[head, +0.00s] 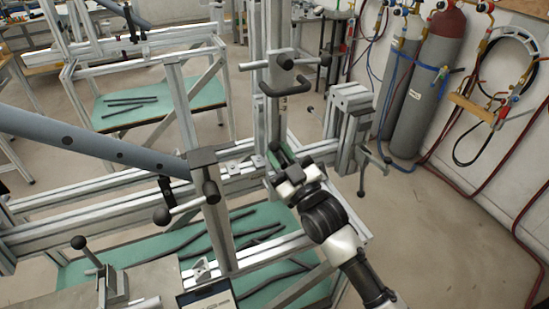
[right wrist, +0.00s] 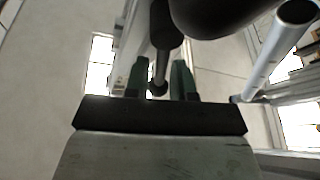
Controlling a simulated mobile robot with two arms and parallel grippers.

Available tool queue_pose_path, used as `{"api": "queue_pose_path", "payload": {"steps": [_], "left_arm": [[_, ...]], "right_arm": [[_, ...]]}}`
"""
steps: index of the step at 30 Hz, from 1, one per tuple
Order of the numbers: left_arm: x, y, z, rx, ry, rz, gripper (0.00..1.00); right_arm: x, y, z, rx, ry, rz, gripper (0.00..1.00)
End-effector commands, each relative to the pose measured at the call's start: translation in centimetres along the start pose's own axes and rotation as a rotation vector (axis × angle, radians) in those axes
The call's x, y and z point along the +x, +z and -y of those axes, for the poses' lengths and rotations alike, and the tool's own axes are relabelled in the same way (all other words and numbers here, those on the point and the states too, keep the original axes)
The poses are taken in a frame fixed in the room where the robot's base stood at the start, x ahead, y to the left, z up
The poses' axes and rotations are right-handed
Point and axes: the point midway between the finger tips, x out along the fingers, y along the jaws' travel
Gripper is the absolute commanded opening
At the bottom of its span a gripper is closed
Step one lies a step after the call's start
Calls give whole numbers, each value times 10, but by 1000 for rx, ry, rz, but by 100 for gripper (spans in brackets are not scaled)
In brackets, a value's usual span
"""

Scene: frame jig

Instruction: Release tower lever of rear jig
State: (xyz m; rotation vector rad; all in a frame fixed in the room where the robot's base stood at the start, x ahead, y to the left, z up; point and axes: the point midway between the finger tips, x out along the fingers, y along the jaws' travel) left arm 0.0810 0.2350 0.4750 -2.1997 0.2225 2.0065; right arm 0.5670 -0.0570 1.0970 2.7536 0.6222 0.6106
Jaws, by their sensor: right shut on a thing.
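The jig's aluminium tower (head: 275,110) stands upright in the middle of the head view, on horizontal rails. My right gripper (head: 280,158) is low at the tower's foot, its arm coming in from the lower right. In the right wrist view its two dark green fingers (right wrist: 161,85) stand either side of a thin metal lever (right wrist: 161,66) with a thick black end and a small dark knob. The gripper is shut on this lever. In the head view the gripper hides most of the lever. My left gripper is not in view.
A black U-shaped handle (head: 285,88) and a T-shaped clamp (head: 286,62) sit higher on the tower. A blue-grey tube (head: 90,143) crosses from the left to a nearer clamp (head: 205,180). A bracket with a crank (head: 350,100) stands right of the gripper. Gas cylinders (head: 430,85) stand behind.

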Motion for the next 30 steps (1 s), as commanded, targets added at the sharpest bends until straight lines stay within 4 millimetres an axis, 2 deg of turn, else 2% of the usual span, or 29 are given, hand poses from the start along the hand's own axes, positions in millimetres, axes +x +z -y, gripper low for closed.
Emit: {"api": "queue_pose_path", "payload": {"steps": [12,30], "left_arm": [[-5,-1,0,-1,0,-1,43],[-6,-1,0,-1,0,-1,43]], "right_arm": [[-1,1,-13,249,105,-18,0],[-2,2,-17,316,133,-23,0]]}}
